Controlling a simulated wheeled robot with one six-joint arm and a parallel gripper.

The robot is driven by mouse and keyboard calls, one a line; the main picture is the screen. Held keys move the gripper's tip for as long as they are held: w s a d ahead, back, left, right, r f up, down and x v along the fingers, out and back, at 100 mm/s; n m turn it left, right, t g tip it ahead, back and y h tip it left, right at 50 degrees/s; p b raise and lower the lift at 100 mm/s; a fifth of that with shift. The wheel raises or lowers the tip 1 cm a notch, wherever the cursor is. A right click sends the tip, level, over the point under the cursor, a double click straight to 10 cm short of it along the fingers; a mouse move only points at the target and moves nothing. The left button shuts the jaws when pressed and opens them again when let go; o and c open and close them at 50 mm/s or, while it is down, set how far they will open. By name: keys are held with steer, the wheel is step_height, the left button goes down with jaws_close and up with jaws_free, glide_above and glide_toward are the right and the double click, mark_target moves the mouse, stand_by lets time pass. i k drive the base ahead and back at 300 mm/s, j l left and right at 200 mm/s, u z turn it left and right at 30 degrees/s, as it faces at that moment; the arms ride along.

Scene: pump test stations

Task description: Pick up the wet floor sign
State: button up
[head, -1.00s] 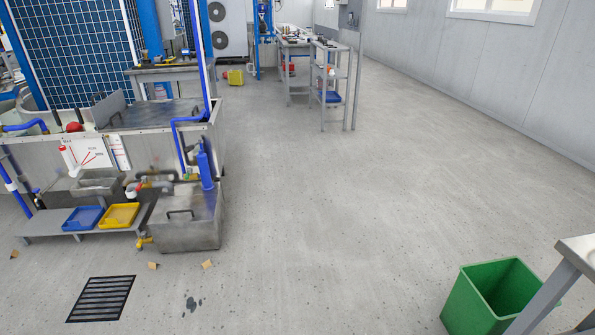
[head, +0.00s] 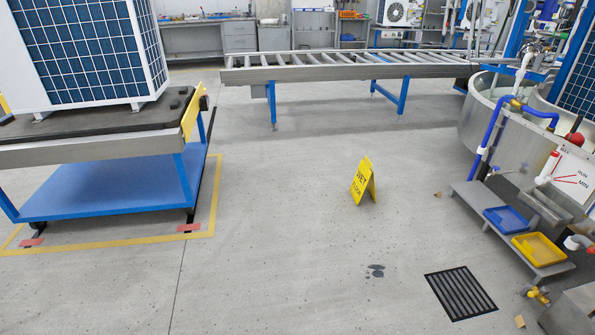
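The wet floor sign (head: 363,181) is a small yellow A-frame with dark lettering. It stands upright on the grey concrete floor, a little right of the middle of the head view. Nothing covers it, and the floor around it is bare. My gripper is not in view.
A blue cart (head: 110,190) carrying a panelled unit stands at left inside yellow floor tape. A roller conveyor (head: 350,67) crosses behind the sign. A tank (head: 535,150), a low shelf with trays (head: 510,220) and a floor drain (head: 460,292) lie at right. The floor in front is clear.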

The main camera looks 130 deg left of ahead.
mark_target(363, 177)
steer(key=j+u, duration=0.1)
steer(key=u, duration=3.65)
steer(key=i+l+u, duration=0.1)
steer(key=i+l, duration=0.15)
steer(key=i, duration=0.35)
steer(key=i+l, duration=0.3)
steer(key=i, duration=0.35)
steer(key=i+l+u, duration=0.15)
steer(key=i, duration=0.45)
steer(key=i+l+u, duration=0.1)
steer(key=i+l, duration=0.8)
steer(key=i, duration=0.3)
steer(key=j+u, duration=0.05)
